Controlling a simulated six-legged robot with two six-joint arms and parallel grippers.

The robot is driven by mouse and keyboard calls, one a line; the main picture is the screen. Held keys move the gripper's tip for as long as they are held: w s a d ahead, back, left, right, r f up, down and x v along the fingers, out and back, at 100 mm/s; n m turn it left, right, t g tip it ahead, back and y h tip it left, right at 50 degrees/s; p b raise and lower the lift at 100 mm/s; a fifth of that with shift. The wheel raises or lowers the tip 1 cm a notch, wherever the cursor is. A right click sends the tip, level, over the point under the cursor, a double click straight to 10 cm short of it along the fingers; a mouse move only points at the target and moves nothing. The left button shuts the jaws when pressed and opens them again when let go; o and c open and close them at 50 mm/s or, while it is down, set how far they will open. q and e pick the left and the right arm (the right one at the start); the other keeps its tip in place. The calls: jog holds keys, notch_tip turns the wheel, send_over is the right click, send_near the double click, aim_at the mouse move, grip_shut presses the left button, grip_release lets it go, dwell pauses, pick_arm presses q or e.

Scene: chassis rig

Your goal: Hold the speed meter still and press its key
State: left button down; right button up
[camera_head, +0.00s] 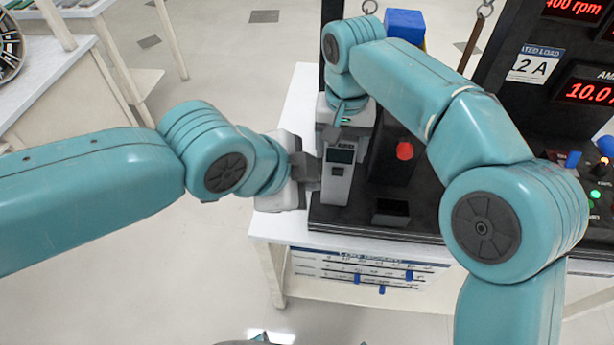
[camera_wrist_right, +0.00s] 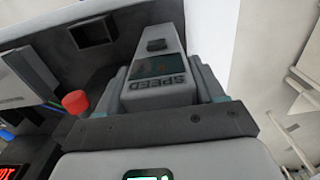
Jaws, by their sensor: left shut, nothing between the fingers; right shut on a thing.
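The speed meter (camera_head: 337,182) is a pale grey handheld device with a dark screen, standing at the left side of the black rig base. In the right wrist view the meter (camera_wrist_right: 165,95) shows its SPEED label, its screen and a small dark key (camera_wrist_right: 156,45). My right gripper (camera_head: 343,135) is shut on the meter's label end, with a finger on each side. My left gripper (camera_head: 310,168) is shut and empty, just left of the meter in the head view. I cannot tell whether its tips touch the meter.
A red button (camera_head: 404,150) sits on a black block right of the meter. A small open black box (camera_head: 391,212) lies in front of it. A control panel (camera_head: 575,185) with lamps and red readouts stands at the right. Open floor lies left of the table.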

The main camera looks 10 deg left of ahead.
jog(key=shift+f, duration=0.2)
jog(key=o, duration=1.6)
jog(key=shift+w, duration=0.2)
jog(key=shift+r, duration=0.3)
notch_tip(320, 180, up, 6)
jog(key=shift+r, duration=0.45)
